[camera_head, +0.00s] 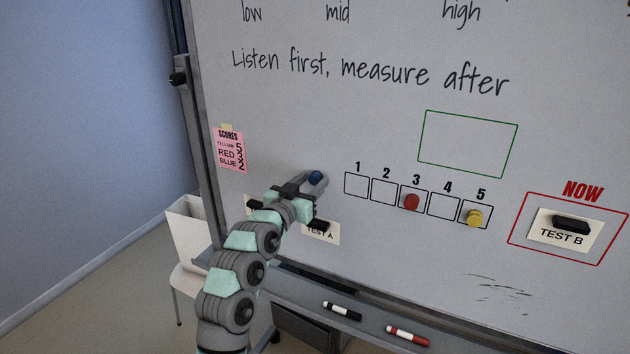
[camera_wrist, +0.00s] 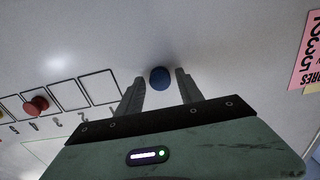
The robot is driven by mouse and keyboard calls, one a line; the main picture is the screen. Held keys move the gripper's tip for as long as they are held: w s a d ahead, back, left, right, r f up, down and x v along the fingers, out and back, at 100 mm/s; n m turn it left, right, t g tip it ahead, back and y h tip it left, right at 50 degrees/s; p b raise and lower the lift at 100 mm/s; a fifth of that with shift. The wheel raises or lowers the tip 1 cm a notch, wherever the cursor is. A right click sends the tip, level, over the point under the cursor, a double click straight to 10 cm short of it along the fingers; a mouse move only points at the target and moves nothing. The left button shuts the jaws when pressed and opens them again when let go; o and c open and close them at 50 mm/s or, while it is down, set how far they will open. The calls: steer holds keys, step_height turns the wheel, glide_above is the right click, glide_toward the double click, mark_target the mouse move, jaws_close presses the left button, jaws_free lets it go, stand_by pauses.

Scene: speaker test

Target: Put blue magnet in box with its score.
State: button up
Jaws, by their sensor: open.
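The blue magnet (camera_head: 315,177) is on the whiteboard, left of the row of numbered boxes. My gripper (camera_head: 312,182) is open, with its fingertips on either side of the magnet. The wrist view shows the blue magnet (camera_wrist: 160,78) between the two fingers, with gaps visible beside it. A pink score note (camera_head: 230,150) at the left reads yellow 5, red 3, blue 2. Box 2 (camera_head: 383,191) is empty, as are box 1 (camera_head: 356,184) and box 4 (camera_head: 443,205). The red magnet (camera_head: 411,202) is in box 3 and the yellow magnet (camera_head: 474,218) in box 5.
A TEST A card (camera_head: 320,233) with a black piece is beside my arm. A TEST B card (camera_head: 562,237) is in the red NOW frame at right. The green frame (camera_head: 467,143) is empty. A black marker (camera_head: 342,311) and a red marker (camera_head: 407,335) lie on the tray.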

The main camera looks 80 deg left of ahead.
jaws_close()
stand_by(0.7)
steer(key=shift+f+b, duration=0.1)
steer(key=shift+b, duration=0.3)
